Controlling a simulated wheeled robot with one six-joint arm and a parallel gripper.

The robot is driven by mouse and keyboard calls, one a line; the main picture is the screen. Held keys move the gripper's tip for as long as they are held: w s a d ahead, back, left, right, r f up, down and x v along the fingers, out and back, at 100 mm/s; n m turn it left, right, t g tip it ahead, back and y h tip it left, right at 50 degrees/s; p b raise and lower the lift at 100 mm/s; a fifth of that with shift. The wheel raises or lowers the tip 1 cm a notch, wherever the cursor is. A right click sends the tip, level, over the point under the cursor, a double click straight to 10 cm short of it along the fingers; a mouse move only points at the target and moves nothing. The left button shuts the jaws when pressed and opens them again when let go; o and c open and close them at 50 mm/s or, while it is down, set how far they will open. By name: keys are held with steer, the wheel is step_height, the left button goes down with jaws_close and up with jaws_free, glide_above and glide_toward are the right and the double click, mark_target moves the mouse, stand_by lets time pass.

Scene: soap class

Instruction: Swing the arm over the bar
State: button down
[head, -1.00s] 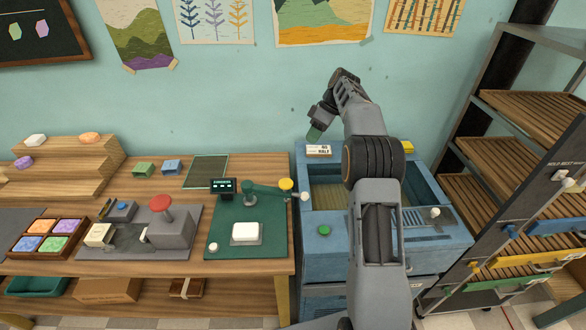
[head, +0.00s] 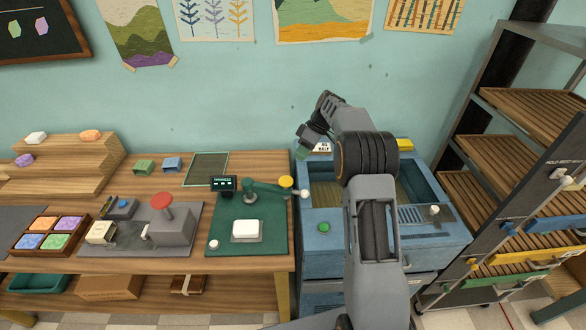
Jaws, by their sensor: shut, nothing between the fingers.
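A white bar (head: 245,230) lies on a small pale plate on the green mat (head: 270,244) of the bench. A green swing arm (head: 268,190) stands behind it on a post. The swing arm points right, with a yellow round part (head: 286,182) and a pale knob (head: 304,193) at its end. It is beside and behind the bar, not over it. My gripper (head: 302,154) is shut and empty above the back left corner of the blue basin, right of the swing arm and apart from it. My arm hides part of the basin.
A small dark display (head: 223,185) stands left of the swing arm's post. A grey press with a red knob (head: 161,202) stands left of the mat. The blue basin unit (head: 320,255) is at the right, with a slatted rack (head: 515,180) beyond it.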

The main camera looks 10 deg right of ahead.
steer(key=shift+s+a+f+p, duration=0.7)
steer(key=shift+s+a+f, duration=0.95)
steer(key=shift+a+f, duration=0.1)
